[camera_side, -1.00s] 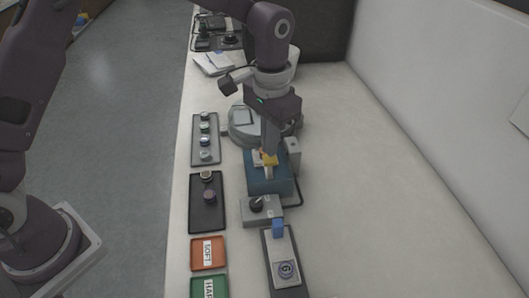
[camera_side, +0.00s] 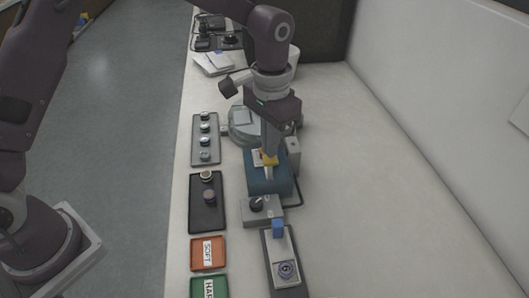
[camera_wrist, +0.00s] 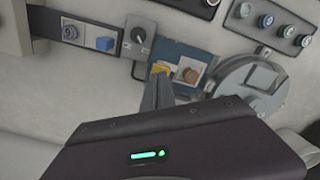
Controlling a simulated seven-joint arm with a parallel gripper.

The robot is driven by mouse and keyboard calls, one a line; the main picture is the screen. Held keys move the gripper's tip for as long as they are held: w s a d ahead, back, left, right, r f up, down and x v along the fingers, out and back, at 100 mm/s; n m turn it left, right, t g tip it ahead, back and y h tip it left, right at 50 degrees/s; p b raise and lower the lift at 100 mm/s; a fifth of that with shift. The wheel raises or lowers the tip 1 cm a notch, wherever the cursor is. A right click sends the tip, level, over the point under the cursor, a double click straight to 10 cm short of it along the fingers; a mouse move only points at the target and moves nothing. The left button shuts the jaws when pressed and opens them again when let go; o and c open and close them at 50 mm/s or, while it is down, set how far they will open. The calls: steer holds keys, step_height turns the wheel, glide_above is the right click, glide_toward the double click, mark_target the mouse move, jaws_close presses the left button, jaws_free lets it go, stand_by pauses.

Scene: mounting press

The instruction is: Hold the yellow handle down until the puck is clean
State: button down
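The yellow handle (camera_side: 269,161) is on the blue machine (camera_side: 268,185), right below my gripper (camera_side: 268,150). In the wrist view the yellow handle (camera_wrist: 160,67) shows just past the fingertips of my gripper (camera_wrist: 159,80), which look pressed together and seem to touch it; the exact contact is partly hidden. No object shows held between them. A round brown disc, probably the puck (camera_wrist: 188,71), shows over a pale square on the blue machine, beside the handle. Its surface is too small to judge as clean or dirty.
A grey box with a black knob (camera_side: 257,205) and a grey unit with a blue block (camera_side: 278,226) stand in front. A round grey machine (camera_side: 241,127) is behind. Trays with pucks (camera_side: 205,138), (camera_side: 206,217) and orange and green trays (camera_side: 208,253), (camera_side: 208,287) line the left. The right side is clear.

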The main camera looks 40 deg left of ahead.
mark_target(270, 161)
steer(key=shift+f, duration=2.55)
stand_by(2.5)
steer(key=shift+r, duration=2.75)
steer(key=shift+r, duration=2.5)
